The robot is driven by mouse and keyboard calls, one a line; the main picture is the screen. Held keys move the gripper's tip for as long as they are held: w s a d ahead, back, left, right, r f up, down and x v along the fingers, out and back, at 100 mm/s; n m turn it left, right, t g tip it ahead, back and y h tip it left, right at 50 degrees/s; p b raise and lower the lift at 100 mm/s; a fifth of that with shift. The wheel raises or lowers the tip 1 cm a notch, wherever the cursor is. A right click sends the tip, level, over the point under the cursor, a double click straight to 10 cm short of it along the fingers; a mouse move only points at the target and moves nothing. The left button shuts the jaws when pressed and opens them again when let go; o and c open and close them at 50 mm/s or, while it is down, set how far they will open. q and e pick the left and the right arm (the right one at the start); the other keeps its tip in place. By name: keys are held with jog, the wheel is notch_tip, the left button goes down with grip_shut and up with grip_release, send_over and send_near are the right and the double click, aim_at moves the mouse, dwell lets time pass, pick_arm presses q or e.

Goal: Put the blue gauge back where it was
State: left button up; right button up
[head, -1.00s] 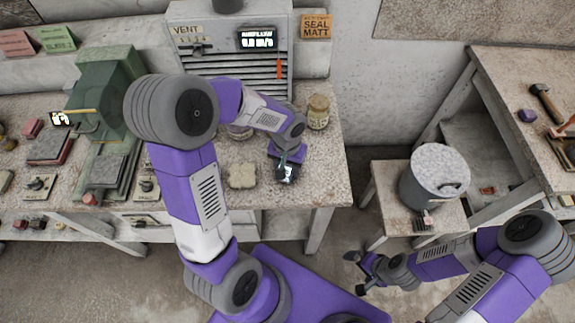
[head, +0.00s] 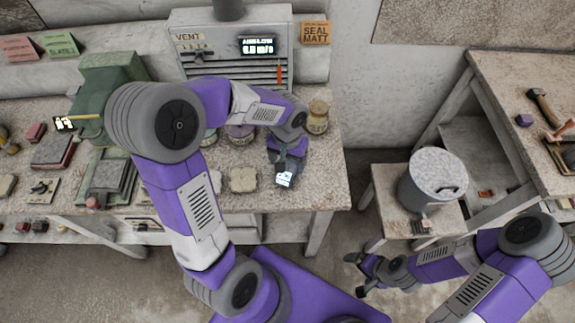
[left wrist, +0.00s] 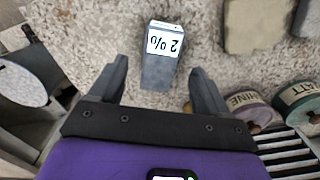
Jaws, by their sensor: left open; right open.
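The gauge is a small blue-grey block with a bright display. In the head view the gauge (head: 285,180) is at the bench's front right part, just in front of my left gripper (head: 287,160). In the left wrist view the gauge (left wrist: 156,75) lies on the speckled bench top, its display reading "2 %". My left gripper (left wrist: 158,70) is open, one finger on each side of the gauge with visible gaps. The gauge's far end reaches beyond the fingertips. My right gripper (head: 357,274) is open and empty, low beside the small stand.
A tan block (head: 243,180) lies left of the gauge. An ochre jar (head: 318,117) and a purple-labelled jar (head: 240,134) stand behind, before the vent unit (head: 190,60). A grey lidded pot (head: 433,178) is on the stand. The bench's front edge is close to the gauge.

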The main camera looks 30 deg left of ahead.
pick_arm(q)
notch_tip(320, 180, up, 6)
jog(key=p, duration=0.1)
jog(key=shift+r, duration=0.25)
pick_arm(e)
jog(key=shift+r, duration=0.85)
jog(key=shift+s, duration=0.1)
